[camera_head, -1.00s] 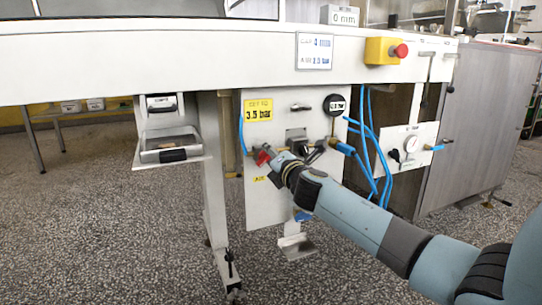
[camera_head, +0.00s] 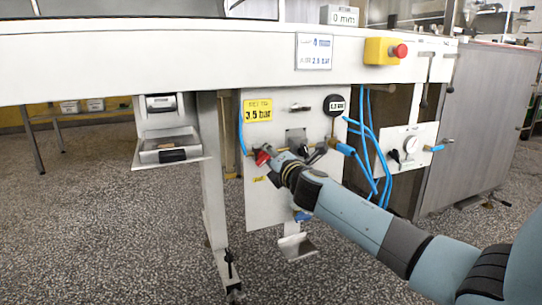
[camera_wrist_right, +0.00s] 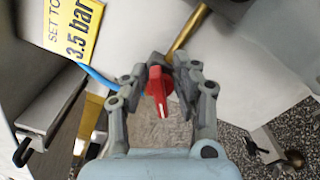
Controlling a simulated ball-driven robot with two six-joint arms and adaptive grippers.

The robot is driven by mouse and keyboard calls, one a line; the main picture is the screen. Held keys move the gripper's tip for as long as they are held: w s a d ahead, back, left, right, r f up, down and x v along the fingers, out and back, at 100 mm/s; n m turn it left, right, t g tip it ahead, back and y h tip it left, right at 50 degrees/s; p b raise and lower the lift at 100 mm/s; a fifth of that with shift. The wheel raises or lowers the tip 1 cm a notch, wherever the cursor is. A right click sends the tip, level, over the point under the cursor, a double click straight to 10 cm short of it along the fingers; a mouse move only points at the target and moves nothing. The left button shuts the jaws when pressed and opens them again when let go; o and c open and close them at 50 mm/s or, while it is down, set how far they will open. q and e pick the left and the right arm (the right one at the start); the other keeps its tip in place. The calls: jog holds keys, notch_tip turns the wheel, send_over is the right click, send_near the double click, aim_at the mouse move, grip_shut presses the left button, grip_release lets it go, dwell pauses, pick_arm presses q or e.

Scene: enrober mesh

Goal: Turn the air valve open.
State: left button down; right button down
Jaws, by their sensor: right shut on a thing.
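The air valve's red handle (camera_head: 262,158) is on the left side of the white panel (camera_head: 262,205) under the machine. In the right wrist view the red handle (camera_wrist_right: 158,92) stands between the fingertips, with its white mark towards the bottom of the picture. My right gripper (camera_head: 269,157) is shut on the handle, and its two fingers (camera_wrist_right: 159,72) show on either side of it. The fingers hide part of the valve body. A yellow label (camera_head: 258,110) above it reads 3.5 bar. A round black gauge (camera_head: 334,105) is at the panel's upper right. My left gripper is not in view.
Blue hoses (camera_head: 370,150) hang right of the panel, near my right forearm. A red stop button (camera_head: 400,51) on a yellow box is above. A small tray (camera_head: 145,160) juts out at the left. The floor in front is clear.

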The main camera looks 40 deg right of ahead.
jog(key=shift+a+f, duration=0.15)
jog(key=shift+f, duration=0.15)
jog(key=c, duration=1.5)
grip_release()
jog(key=shift+o, duration=0.7)
jog(key=shift+a+r, duration=0.1)
jog(key=shift+r, duration=0.05)
jog(key=shift+s, duration=0.1)
jog(key=v, duration=1.1)
jog(key=shift+s, duration=0.4)
